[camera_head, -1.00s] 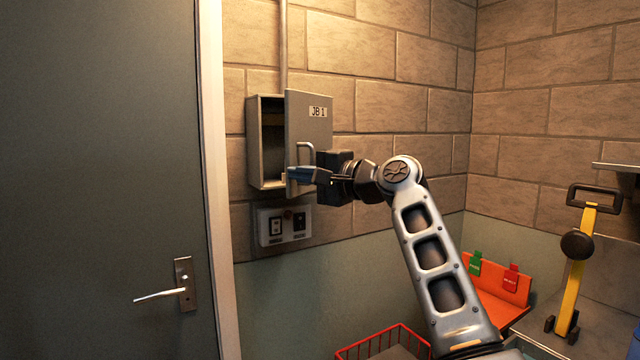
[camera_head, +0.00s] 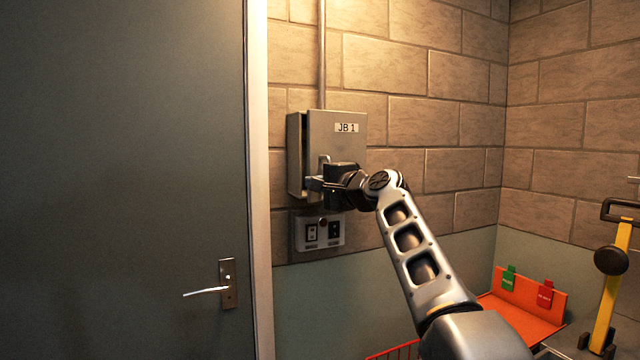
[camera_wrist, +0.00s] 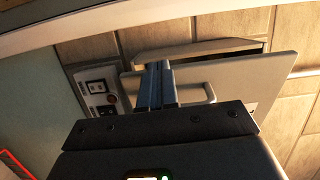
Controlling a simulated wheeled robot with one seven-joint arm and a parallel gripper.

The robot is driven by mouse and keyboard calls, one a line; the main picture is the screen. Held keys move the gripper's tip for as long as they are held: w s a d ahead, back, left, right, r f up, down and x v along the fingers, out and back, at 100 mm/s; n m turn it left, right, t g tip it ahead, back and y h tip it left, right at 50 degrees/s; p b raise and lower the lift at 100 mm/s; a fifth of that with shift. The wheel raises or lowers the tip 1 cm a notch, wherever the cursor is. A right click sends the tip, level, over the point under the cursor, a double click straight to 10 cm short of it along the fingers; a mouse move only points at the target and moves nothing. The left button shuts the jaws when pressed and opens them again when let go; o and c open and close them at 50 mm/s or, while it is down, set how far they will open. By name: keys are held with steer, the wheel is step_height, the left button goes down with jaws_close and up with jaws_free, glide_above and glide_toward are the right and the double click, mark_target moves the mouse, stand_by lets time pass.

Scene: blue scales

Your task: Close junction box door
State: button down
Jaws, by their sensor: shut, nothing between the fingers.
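The grey junction box (camera_head: 295,156) is fixed to the brick wall. Its door (camera_head: 347,146), labelled JB 1, covers most of the front, with a narrow dark gap along the left side. My gripper (camera_head: 312,184) is shut and empty at the lower left part of the door, by the door handle (camera_head: 323,162). In the wrist view the shut fingers (camera_wrist: 157,84) lie in front of the door (camera_wrist: 235,80), beside its handle (camera_wrist: 208,90). A dark slit shows between door and box body (camera_wrist: 215,46). I cannot tell whether the fingers touch the door.
A socket and switch panel (camera_head: 320,231) sits on the wall just below the box. A large grey door (camera_head: 120,150) with its frame (camera_head: 258,180) stands close on the left. An orange holder (camera_head: 525,310) and a yellow tool (camera_head: 612,285) are at the lower right.

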steer(key=shift+w+a, duration=0.25)
steer(key=shift+a, duration=0.05)
steer(key=shift+w+a+m+t+h, duration=0.3)
steer(key=shift+m+t+h, duration=0.1)
steer(key=shift+m+h, duration=0.1)
stand_by(0.5)
stand_by(0.4)
